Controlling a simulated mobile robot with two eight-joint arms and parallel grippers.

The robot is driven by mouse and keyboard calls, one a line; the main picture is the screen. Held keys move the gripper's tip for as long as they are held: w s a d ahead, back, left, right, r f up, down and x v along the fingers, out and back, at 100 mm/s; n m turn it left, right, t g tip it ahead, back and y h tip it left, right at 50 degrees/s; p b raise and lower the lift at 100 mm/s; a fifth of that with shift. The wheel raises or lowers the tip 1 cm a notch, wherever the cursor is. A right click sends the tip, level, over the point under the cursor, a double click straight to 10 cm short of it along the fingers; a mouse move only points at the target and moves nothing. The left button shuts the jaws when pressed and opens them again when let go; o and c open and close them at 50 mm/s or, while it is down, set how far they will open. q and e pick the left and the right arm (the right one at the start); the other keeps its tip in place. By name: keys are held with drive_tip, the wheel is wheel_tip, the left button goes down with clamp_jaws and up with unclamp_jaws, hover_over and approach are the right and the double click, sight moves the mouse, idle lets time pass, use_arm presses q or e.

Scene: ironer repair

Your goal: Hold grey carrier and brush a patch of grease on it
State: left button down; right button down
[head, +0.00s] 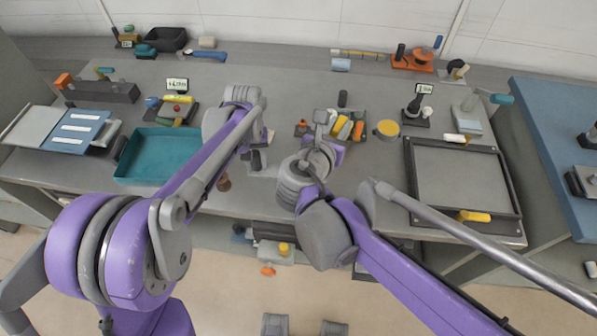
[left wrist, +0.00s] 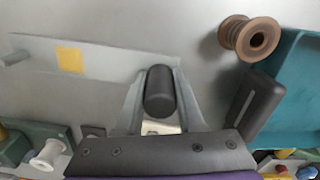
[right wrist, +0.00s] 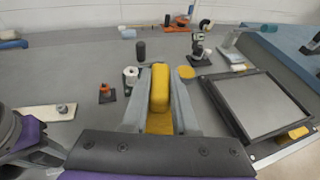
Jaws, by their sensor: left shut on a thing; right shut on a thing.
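My left gripper (left wrist: 160,95) is shut on a dark rounded handle (left wrist: 160,85) at one end of the grey carrier (left wrist: 110,62). The carrier is a pale flat bar with a pin at its far end, and a yellow grease patch (left wrist: 70,60) shows on its face. In the head view the carrier (head: 265,172) is mostly hidden by my arm. My right gripper (right wrist: 160,100) is shut on a yellow handle (right wrist: 160,85), with more yellow below between the fingers. I cannot make out any bristles. The yellow handle is apart from the carrier, which shows left in the right wrist view (right wrist: 40,114).
A teal tray (head: 135,178) and a brown spool (left wrist: 250,38) are near my left gripper. A yellow disc (head: 387,129) and a dark-framed panel (head: 409,170) are right of my right gripper. Small tools line the back of the bench.

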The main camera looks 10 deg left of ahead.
use_arm(q)
drive_tip(key=shift+c, duration=2.2)
unclamp_jaws()
use_arm(e)
drive_tip(key=shift+w, duration=0.1)
use_arm(q)
drive_tip(key=shift+r, duration=0.1)
drive_tip(key=shift+r+p, duration=0.35)
drive_tip(key=shift+r, duration=4)
use_arm(e)
drive_tip(key=shift+r, duration=0.45)
